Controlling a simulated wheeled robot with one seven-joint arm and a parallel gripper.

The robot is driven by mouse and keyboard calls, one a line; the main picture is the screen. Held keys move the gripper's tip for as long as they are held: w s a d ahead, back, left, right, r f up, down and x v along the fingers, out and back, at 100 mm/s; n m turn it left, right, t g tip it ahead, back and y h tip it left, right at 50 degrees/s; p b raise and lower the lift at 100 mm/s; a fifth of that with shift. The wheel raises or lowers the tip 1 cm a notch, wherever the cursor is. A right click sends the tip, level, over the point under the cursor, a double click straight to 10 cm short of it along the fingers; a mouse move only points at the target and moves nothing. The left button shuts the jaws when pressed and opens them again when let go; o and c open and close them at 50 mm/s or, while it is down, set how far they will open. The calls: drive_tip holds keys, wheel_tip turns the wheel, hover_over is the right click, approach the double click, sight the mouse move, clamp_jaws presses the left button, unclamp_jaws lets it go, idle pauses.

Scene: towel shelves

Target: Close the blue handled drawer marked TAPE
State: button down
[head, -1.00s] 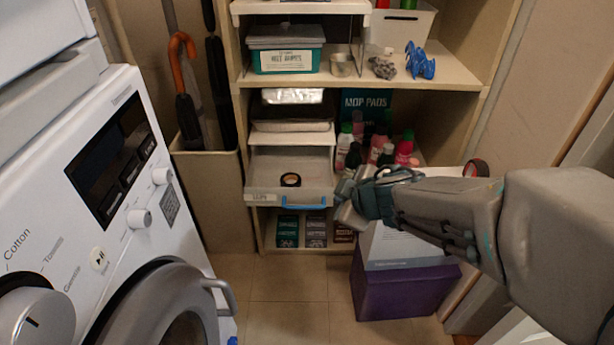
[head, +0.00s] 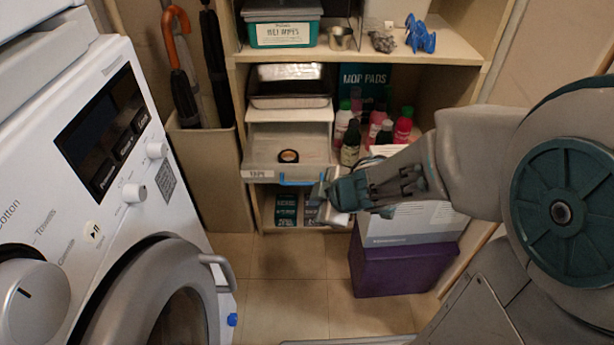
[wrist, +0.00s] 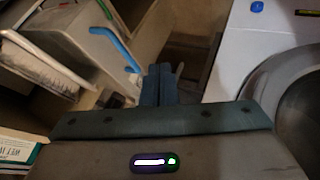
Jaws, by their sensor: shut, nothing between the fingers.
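The TAPE drawer (head: 262,165) stands pulled out of the shelf unit in the head view. Its front carries a white TAPE label (head: 257,174) and a blue handle (head: 300,180). A dark roll of tape (head: 288,156) lies inside. My gripper (head: 322,190) is shut and empty, at the right end of the drawer front, close to the handle. I cannot tell whether it touches. In the wrist view the shut fingers (wrist: 160,84) point away from me, with the blue handle (wrist: 115,47) to their left.
The washing machine (head: 130,200) fills the left. A white box on a purple box (head: 400,268) stands under my arm at right. Several bottles (head: 375,130) stand on the shelf right of the drawer. The tiled floor (head: 285,285) in front is clear.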

drive_tip(key=w+a+f+p, duration=0.1)
drive_tip(key=w+a+f, duration=0.1)
drive_tip(key=w, duration=0.4)
drive_tip(key=shift+w+f+p, duration=0.3)
drive_tip(key=shift+w+f, duration=0.05)
drive_tip(key=shift+f, duration=0.4)
drive_tip(key=shift+w, duration=0.1)
